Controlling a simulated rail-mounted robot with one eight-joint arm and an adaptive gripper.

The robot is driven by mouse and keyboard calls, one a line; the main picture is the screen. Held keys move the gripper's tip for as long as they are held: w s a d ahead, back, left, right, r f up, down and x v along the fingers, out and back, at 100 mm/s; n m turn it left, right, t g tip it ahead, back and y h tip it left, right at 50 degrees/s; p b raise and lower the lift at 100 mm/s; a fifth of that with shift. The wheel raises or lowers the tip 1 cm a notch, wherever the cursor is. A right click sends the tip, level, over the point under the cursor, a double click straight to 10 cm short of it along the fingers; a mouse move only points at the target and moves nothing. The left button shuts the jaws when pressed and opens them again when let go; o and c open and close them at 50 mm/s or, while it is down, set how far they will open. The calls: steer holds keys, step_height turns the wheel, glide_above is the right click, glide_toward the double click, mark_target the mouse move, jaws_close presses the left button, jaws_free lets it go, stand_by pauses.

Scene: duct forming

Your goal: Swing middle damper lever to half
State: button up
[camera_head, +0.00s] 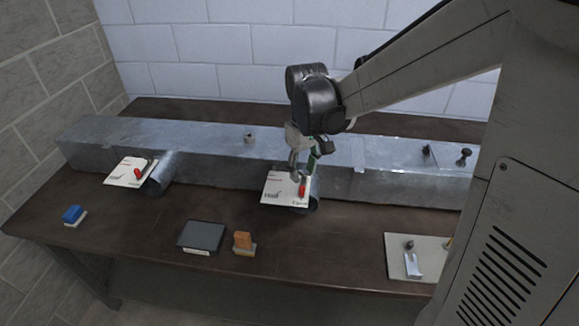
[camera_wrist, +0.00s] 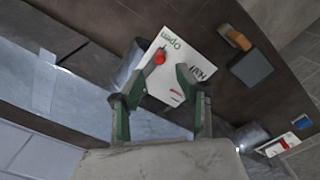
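The middle damper's white plate (camera_head: 275,183) sits on a short branch of the metal duct, with "Half" at its left and "Open" at its right. Its red lever (camera_head: 302,189) points toward the "Open" side. In the wrist view the lever's red end (camera_wrist: 160,57) shows near the word "Open" on the plate (camera_wrist: 182,50). My gripper (camera_head: 303,173) is just above the plate near the lever. In the wrist view my gripper (camera_wrist: 162,80) has its green fingers spread apart, with the red end beyond and between the tips. I see no clear contact.
The left damper plate (camera_head: 122,170) has its own red lever (camera_head: 137,173). The long metal duct (camera_head: 215,150) runs along the table (camera_head: 130,225). In front are a blue block (camera_head: 73,213), a dark pad (camera_head: 202,236), an orange block (camera_head: 243,240) and a pale board (camera_head: 425,270).

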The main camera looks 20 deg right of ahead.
mark_target(302, 187)
step_height(302, 187, down, 7)
steer(key=shift+r, duration=0.1)
stand_by(0.4)
jaws_close()
